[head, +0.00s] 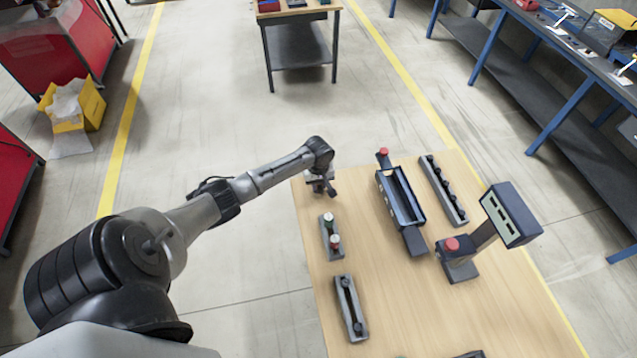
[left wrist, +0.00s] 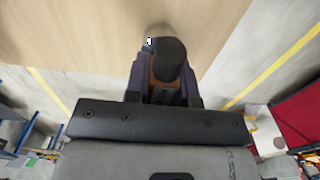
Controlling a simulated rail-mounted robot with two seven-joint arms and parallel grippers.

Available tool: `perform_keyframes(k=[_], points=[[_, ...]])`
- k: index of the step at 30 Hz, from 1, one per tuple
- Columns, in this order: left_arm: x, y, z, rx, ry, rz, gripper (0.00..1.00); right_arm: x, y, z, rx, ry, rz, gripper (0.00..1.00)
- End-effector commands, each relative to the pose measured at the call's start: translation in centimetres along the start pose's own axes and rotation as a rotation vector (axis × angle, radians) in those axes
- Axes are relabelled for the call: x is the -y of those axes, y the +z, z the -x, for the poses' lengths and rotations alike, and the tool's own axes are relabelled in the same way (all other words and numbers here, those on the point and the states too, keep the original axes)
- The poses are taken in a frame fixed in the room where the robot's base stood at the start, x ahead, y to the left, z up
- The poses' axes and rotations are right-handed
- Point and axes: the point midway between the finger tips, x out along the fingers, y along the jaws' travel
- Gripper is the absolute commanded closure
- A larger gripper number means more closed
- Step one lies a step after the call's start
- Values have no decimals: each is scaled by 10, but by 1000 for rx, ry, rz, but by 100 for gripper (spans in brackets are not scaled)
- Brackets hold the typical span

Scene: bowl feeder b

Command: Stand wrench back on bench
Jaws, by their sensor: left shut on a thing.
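My left gripper (head: 320,184) is over the far left corner of the wooden bench (head: 400,325) in the head view. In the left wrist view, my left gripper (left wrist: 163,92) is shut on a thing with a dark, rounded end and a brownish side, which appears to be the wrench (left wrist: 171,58). Only its near end shows, and the fingers hide much of it. A small pale mark shows just beyond it. I cannot tell whether it touches the bench top. My right gripper is not in view.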

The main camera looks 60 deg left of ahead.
Motion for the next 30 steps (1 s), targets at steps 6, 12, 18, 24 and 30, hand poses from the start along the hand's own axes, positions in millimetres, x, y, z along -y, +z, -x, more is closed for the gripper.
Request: perform_keyframes(k=[6,12,18,24,30], points=[[0,0,-4,0,0,0,75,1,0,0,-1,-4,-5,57],[0,0,-4,0,0,0,56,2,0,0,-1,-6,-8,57],[0,0,-4,0,0,0,51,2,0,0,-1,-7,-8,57],[0,0,3,-1,1,-1,51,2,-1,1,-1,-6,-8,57],[0,0,36,-2,2,-2,51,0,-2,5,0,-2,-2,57]])
